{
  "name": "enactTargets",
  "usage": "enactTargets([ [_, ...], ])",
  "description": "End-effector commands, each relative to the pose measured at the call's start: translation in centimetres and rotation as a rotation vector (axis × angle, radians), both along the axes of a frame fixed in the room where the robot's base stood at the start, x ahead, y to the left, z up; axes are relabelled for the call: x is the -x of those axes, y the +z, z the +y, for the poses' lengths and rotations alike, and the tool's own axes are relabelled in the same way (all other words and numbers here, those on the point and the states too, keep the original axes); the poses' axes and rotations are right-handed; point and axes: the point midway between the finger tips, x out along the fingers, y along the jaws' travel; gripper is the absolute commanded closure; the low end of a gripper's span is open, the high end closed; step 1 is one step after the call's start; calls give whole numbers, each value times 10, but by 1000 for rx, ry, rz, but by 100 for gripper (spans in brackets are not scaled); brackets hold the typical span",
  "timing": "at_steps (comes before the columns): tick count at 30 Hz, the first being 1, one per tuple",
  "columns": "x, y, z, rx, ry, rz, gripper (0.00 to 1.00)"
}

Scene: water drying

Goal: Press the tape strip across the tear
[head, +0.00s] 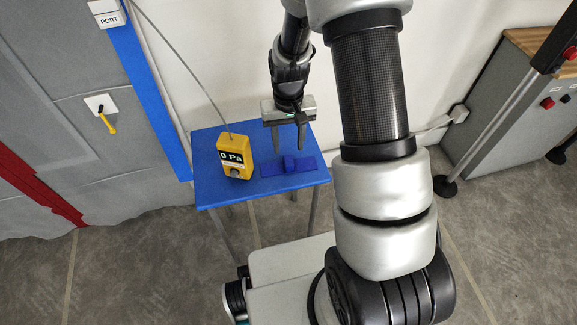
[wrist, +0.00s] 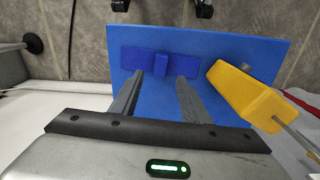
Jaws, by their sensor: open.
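The tape strip (head: 270,170) is a dark blue strip with a raised tab in its middle, lying flat on a small blue table (head: 222,192). In the wrist view the strip (wrist: 185,68) lies just beyond my fingertips. My gripper (head: 288,150) is open and empty, pointing down above the table close to the strip. In the wrist view its two fingers (wrist: 160,84) are apart, with the tab roughly in line with the gap. A grey sheet wall (head: 60,90) with seams stands at the left; I cannot make out a tear on it.
A yellow gauge (head: 236,157) reading "0 Pa" stands on the table left of my gripper, with a hose rising from it. A white plate with a yellow lever (head: 108,122) is on the grey sheet. A grey cabinet (head: 500,105) stands at the right.

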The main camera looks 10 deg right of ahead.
Motion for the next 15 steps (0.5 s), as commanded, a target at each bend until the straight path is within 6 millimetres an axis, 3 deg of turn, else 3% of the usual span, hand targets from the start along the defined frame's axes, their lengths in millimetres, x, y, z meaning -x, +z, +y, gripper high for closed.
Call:
enactTargets([
  [5,1,-10,0,0,0,0,58],
  [15,7,-54,1,0,0,2,58],
])
